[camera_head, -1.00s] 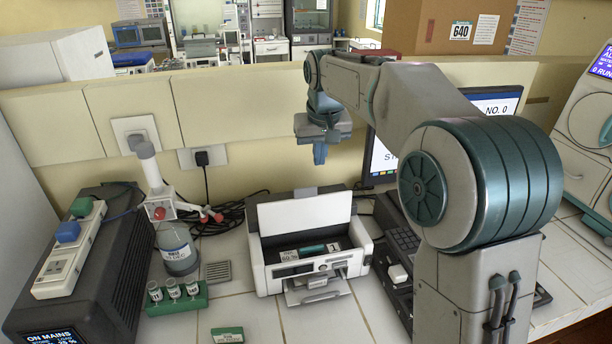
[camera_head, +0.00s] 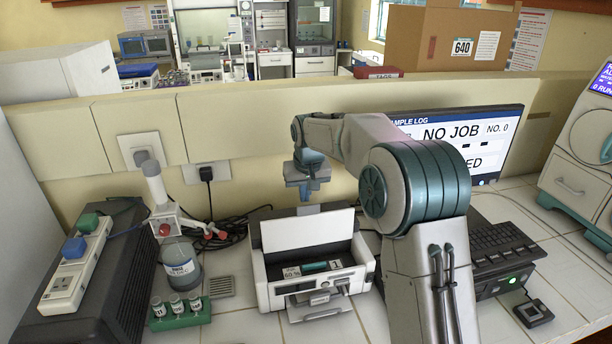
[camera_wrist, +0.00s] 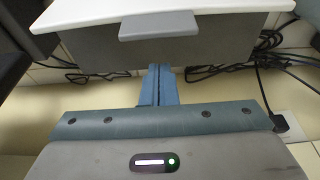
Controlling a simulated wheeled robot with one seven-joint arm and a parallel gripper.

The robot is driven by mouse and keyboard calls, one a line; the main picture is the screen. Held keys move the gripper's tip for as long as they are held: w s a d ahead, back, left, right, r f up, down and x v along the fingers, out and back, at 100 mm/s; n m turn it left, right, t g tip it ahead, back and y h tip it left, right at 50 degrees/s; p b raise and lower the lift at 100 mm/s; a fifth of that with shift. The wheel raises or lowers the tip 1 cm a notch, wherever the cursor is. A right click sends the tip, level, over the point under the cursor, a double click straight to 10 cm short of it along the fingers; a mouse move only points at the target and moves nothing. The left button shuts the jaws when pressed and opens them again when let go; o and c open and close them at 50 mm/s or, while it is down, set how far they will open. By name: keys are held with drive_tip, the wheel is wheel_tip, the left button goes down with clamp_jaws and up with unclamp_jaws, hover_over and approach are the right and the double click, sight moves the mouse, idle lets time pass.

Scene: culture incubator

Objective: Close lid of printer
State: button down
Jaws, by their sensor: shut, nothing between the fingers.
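The white and black printer (camera_head: 268,297) stands on the tiled bench in the head view. Its white lid (camera_head: 308,232) is raised, tilted up at the back, and the dark inside shows. My gripper (camera_head: 307,199) points down just behind the raised lid, its fingertips close to the lid's top edge. In the wrist view my gripper (camera_wrist: 158,72) has its blue fingers together with nothing between them. Its tips are beside the printer's dark back (camera_wrist: 200,48), below the white edge and a grey tab (camera_wrist: 158,25). I cannot tell whether they touch.
Left of the printer are a dispenser bottle (camera_head: 182,265), a green rack of vials (camera_head: 180,316) and a black unit with a power strip (camera_head: 72,270). Black cables (camera_head: 225,232) lie behind. A monitor (camera_head: 470,145) and keyboard (camera_head: 490,240) are to the right.

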drive_tip(key=shift+s+d+r+p, duration=0.1)
drive_tip(key=shift+s+d+r, duration=0.05)
drive_tip(key=shift+s, duration=0.45)
drive_tip(key=shift+s+d+r+p, duration=0.1)
drive_tip(key=shift+s+d+r, duration=0.1)
drive_tip(key=shift+s, duration=0.35)
drive_tip(key=shift+s+d+r+p, duration=0.1)
drive_tip(key=shift+s+d, duration=0.05)
drive_tip(key=shift+s, duration=0.45)
